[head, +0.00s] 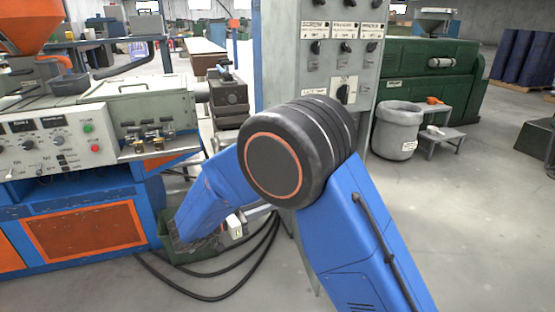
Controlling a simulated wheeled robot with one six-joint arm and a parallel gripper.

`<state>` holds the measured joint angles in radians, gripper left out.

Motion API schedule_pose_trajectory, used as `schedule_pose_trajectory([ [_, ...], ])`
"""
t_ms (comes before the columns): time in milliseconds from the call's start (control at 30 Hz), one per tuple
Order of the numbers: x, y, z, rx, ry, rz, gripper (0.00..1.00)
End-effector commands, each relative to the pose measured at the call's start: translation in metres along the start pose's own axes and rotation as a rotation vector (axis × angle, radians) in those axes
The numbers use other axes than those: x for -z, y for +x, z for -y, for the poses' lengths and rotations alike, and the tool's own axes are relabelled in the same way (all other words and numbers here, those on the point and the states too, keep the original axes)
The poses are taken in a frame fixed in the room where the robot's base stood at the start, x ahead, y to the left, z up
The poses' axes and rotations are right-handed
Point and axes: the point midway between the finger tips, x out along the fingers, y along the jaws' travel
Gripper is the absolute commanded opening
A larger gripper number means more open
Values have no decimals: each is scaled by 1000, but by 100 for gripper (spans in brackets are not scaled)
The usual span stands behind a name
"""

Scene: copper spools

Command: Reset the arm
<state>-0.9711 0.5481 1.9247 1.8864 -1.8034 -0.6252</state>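My blue arm (360,240) fills the lower middle of the head view. It rises from the bottom edge to a large black joint (275,165) with an orange ring, then bends down to the left. The far blue link (213,195) ends near a green bin on the floor. My gripper cannot be made out. No copper spool can be made out either.
A blue and orange machine (85,235) with a control panel (62,138) stands at the left. A grey switch cabinet (315,75) rises behind my arm. Black cables (215,296) lie by the green bin (185,250). A grey barrel (397,130) stands right; floor (470,225) there is clear.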

Motion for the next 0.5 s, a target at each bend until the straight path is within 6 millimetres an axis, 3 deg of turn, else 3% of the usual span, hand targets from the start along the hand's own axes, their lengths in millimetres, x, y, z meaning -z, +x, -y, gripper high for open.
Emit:
schedule_pose_trajectory([
  [167,20,36,18,94,81,65,18],
  [300,46,75,42,236,176,145,18],
  [500,88,117,64,446,281,246,18],
])
